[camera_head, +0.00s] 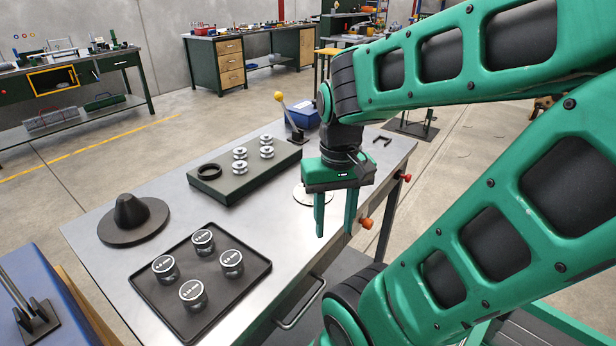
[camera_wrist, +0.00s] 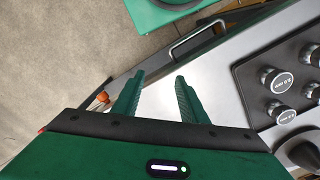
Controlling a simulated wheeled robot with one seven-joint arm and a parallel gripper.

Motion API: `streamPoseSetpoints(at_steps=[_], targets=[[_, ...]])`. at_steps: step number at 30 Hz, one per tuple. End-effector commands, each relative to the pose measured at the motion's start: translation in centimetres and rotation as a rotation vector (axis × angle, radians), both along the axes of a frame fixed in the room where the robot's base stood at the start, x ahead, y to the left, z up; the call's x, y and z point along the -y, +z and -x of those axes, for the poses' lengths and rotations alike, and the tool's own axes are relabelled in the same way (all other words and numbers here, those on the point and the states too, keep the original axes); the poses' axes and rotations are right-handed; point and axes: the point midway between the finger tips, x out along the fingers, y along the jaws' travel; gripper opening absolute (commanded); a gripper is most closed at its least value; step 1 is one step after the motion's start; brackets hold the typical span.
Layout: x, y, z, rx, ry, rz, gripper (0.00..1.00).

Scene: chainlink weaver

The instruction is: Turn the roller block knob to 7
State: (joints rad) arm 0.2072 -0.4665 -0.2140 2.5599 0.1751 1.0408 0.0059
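The roller block, a dark green slab (camera_head: 232,187) with several silver rollers and a black ring on top, sits on the steel table. An orange knob (camera_head: 366,223) sticks out from the table's front edge; it also shows in the wrist view (camera_wrist: 102,97). A red knob (camera_head: 406,177) is farther along that edge. I cannot tell which knob belongs to the roller block, and no dial numbers are legible. My gripper (camera_head: 335,213) points down, open and empty, near the front edge, left of the orange knob in the head view. Its parted fingers show in the wrist view (camera_wrist: 160,84).
A black tray (camera_head: 226,311) with several labelled spools and a dark cone on a disc (camera_head: 132,219) stand at the table's near left. A yellow-tipped lever (camera_head: 289,115) and blue box (camera_head: 303,114) are behind the roller block. A drawer handle (camera_head: 302,303) projects from the front.

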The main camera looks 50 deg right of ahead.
Motion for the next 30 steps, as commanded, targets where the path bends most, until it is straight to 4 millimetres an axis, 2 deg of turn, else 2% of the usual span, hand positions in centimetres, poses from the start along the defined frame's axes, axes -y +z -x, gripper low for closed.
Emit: streamPoseSetpoints(at_steps=[2, 5, 8, 12, 18, 24, 30], targets=[[0.2, 0.8, 0.8, 0.014, 0.012, 0.002, 0.49], [0.7, 2.0, -0.8, 0.015, 0.068, 0.005, 0.49], [2.1, 3.8, -3.9, 0.014, 0.174, 0.010, 0.49], [5.1, 6.5, -8.7, 0.014, 0.365, 0.013, 0.49], [8.8, 8.6, -13.9, 0.017, 0.594, 0.006, 0.49], [10.3, 9.1, -15.9, 0.020, 0.693, 0.002, 0.49], [10.4, 7.1, -15.9, 0.018, 0.699, 0.000, 0.49]])
